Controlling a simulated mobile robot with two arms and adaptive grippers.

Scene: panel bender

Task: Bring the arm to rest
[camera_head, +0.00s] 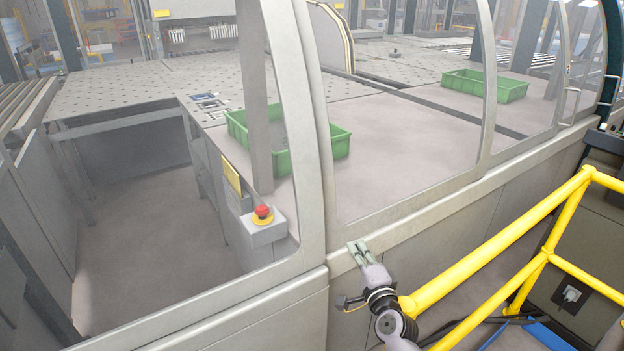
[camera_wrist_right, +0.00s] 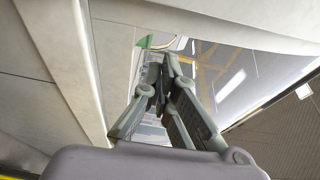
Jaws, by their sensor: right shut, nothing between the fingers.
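My right gripper (camera_head: 359,252) is at the lower middle of the head view, close to the pale frame (camera_head: 420,221) of the machine enclosure. It is shut, with nothing between its fingers. In the right wrist view the two fingers (camera_wrist_right: 162,85) come together in front of the enclosure's pale panels. I cannot tell whether the fingertips touch the frame. My right arm comes up from the bottom edge, left of the yellow railing. My left gripper is not in view.
A yellow railing (camera_head: 500,254) stands just right of my right arm. A red emergency button (camera_head: 263,211) sits on a grey box left of the gripper. Behind the glazing are green crates (camera_head: 335,138) (camera_head: 485,84) and a perforated table (camera_head: 110,94).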

